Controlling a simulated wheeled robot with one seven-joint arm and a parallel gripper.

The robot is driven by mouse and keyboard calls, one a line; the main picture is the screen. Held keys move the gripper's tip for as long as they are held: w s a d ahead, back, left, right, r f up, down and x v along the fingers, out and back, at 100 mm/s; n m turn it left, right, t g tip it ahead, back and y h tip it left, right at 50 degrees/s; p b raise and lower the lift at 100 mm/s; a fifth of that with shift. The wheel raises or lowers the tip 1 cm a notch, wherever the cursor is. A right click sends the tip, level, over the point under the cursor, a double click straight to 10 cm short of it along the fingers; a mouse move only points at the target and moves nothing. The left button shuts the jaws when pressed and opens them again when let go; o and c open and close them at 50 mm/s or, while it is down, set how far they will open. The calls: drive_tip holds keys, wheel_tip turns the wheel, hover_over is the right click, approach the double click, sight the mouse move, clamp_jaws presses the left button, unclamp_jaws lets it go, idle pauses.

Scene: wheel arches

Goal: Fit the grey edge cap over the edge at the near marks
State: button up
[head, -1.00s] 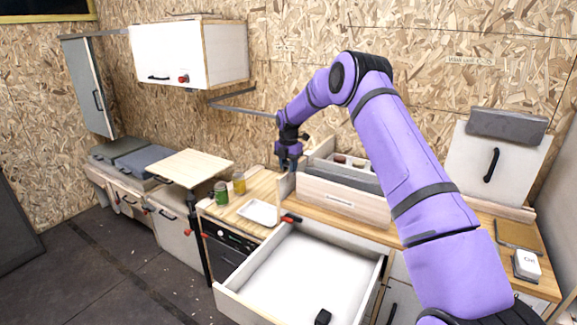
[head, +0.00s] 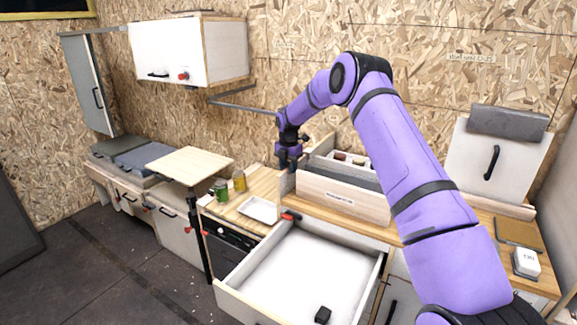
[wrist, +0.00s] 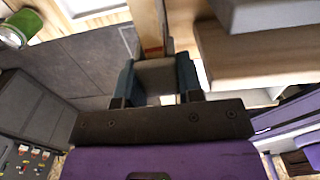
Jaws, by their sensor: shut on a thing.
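My gripper (wrist: 158,80) is shut on the grey edge cap (wrist: 157,78), a small grey block between the two blue-grey fingers in the wrist view. A narrow wooden panel edge (wrist: 148,22) runs up the picture just beyond the cap, with a reddish mark (wrist: 153,50) close to it. The cap overlaps the near end of this edge in the picture; I cannot tell whether it is around the edge or above it. In the head view my gripper (head: 288,163) is at the left end of the long wooden box (head: 340,198); the cap is too small to make out there.
An open white drawer (head: 300,270) juts out below the counter, with a small black object (head: 322,315) in it. A white tray (head: 258,210), a green can (head: 221,190) and a yellow jar (head: 239,182) stand left of my gripper. A raised wooden board (head: 190,165) is farther left.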

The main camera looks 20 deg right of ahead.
drive_tip(key=o, duration=1)
wheel_tip(320, 180, up, 11)
drive_tip(key=shift+f, duration=0.1)
idle(0.4)
